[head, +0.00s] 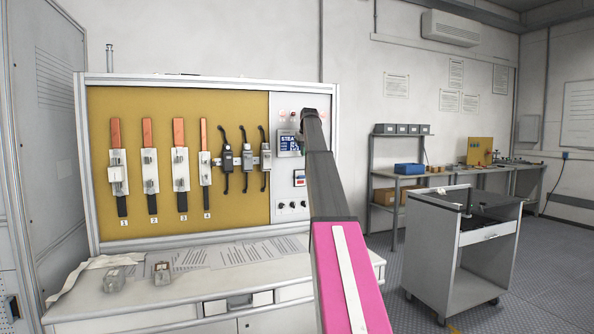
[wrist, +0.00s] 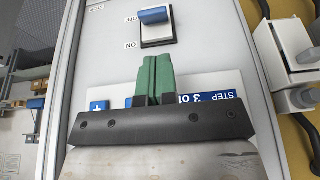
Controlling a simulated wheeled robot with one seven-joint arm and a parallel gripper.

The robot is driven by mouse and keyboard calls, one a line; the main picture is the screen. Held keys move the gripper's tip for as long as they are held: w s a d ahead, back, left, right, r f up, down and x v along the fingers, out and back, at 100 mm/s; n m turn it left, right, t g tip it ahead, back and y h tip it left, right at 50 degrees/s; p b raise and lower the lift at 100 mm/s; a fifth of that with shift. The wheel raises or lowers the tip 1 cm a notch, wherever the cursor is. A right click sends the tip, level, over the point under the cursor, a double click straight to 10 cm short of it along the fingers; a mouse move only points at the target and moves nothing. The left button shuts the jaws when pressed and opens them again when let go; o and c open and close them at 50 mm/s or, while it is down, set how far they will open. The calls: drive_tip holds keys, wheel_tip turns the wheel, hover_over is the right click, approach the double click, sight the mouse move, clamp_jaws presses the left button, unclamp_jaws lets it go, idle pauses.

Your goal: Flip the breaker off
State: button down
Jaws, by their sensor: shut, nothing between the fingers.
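The breaker is a switch with a blue lever (wrist: 154,16) in a dark-framed white housing, at the top of the wrist view. OFF and ON labels stand at its left; the lever shows level with OFF, but its set position is hard to tell. The breaker (head: 299,178) also shows small on the grey panel in the head view. My gripper (wrist: 154,62) has green fingers pressed together and empty. In the wrist picture they point toward the breaker, with a gap below it, over the STEP display. In the head view my arm hides the gripper.
The display (head: 289,143) sits above the breaker on the grey panel (head: 284,104). Several fuse switches (head: 181,171) and dark fuse holders (head: 247,158) fill the yellow board at left. Black knobs (head: 293,205) sit below the breaker. A grey cart (head: 470,245) stands at right.

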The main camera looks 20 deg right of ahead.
sight(302, 177)
drive_tip(key=shift+w, duration=0.25)
drive_tip(key=shift+f, duration=0.1)
drive_tip(key=x, duration=0.9)
drive_tip(key=shift+w+f, duration=0.2)
drive_tip(key=shift+f, duration=0.15)
